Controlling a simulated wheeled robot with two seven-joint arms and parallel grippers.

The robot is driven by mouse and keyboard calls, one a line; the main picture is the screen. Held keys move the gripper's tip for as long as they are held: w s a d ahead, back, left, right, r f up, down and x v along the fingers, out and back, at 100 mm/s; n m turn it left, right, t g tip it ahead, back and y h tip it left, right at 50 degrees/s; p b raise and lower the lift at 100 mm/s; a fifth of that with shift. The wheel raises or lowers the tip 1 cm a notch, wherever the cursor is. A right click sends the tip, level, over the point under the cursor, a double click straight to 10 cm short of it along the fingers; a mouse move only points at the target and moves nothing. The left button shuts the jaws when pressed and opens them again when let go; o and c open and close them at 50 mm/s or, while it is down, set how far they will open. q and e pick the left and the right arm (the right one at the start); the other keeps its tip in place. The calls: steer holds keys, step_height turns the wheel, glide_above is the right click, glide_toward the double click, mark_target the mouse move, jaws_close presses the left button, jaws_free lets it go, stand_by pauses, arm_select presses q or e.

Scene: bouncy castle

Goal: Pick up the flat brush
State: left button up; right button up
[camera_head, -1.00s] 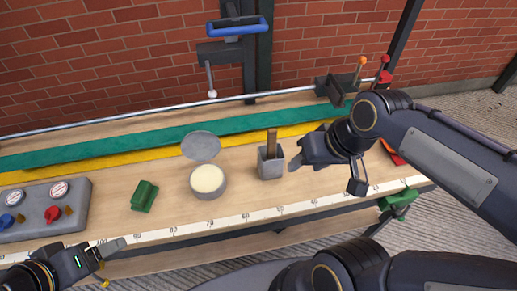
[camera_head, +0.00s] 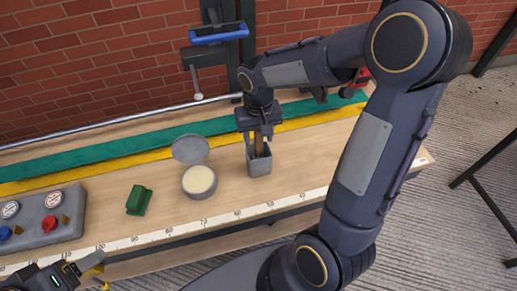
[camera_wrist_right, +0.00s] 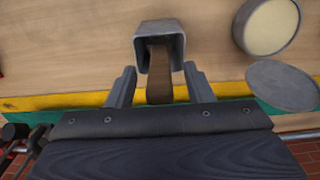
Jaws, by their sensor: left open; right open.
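The flat brush (camera_head: 259,146) stands in a grey square holder (camera_head: 258,164) on the bench, its brown handle sticking up. The right wrist view also shows the brush handle (camera_wrist_right: 158,82) and the holder (camera_wrist_right: 159,42). My right gripper (camera_head: 259,134) is open and points down over the holder. In the right wrist view its two fingers (camera_wrist_right: 158,88) stand apart on either side of the handle, with gaps left and right. The brush's lower end is hidden in the holder. My left gripper (camera_head: 92,265) is open and empty at the bench's front left edge.
A round tin with cream contents (camera_head: 199,182) and its grey lid (camera_head: 190,148) lie left of the holder. A green block (camera_head: 139,200) and a gauge panel (camera_head: 42,217) are further left. A blue-handled clamp (camera_head: 218,34) rises behind. Bench right of the holder is clear.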

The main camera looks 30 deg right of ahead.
steer(key=shift+f, duration=0.9)
steer(key=shift+c, duration=0.5)
jaws_close()
steer(key=shift+r, duration=0.1)
